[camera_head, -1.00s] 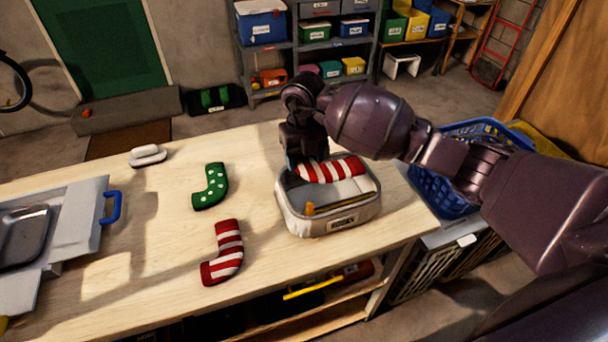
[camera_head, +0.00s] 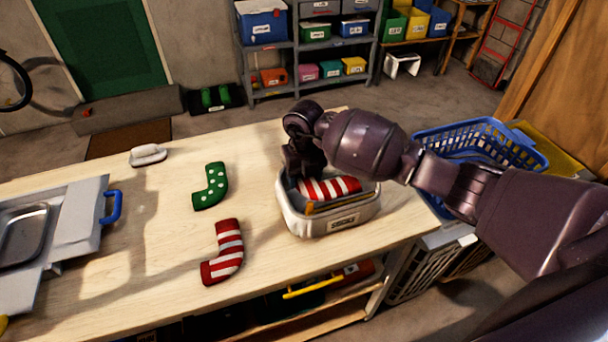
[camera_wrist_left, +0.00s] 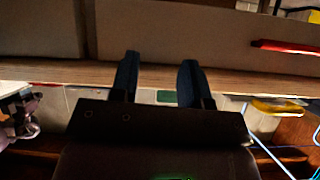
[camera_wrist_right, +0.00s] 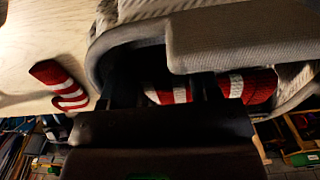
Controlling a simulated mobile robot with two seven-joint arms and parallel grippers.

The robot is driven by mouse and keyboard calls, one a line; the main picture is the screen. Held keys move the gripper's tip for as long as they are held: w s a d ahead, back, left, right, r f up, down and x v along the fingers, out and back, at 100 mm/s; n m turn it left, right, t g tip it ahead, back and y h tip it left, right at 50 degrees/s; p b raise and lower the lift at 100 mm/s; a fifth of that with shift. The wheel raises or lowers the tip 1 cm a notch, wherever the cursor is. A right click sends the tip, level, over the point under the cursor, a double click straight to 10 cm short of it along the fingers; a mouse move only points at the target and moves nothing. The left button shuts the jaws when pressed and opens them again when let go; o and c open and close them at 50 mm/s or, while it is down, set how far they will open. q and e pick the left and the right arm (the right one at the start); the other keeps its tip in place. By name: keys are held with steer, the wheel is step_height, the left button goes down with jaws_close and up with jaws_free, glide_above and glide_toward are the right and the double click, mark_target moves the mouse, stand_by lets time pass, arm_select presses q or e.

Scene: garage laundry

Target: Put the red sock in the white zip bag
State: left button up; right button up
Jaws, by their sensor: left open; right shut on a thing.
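A red-and-white striped sock (camera_head: 327,188) lies in the opening of the white zip bag (camera_head: 337,222). My right gripper (camera_head: 303,178) reaches into the bag and is shut on that sock; its fingertips are partly hidden by the bag. The right wrist view shows the sock (camera_wrist_right: 249,87) at the fingers, inside the bag rim (camera_wrist_right: 225,52). A second red striped sock (camera_head: 223,252) lies flat on the table, left of the bag. My left gripper (camera_wrist_left: 160,75) is open and empty, seen only in the left wrist view.
A green dotted sock (camera_head: 210,187) lies on the wooden table (camera_head: 150,265). A white brush-like object (camera_head: 148,155) is at the back. A grey case with a blue handle (camera_head: 85,213) stands at left. A blue basket (camera_head: 497,146) is beyond the table's right end.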

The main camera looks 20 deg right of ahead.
steer(key=shift+f, duration=0.5)
steer(key=o, duration=0.9)
steer(key=shift+r, duration=0.6)
step_height(320, 180, up, 12)
steer(key=shift+r, duration=0.1)
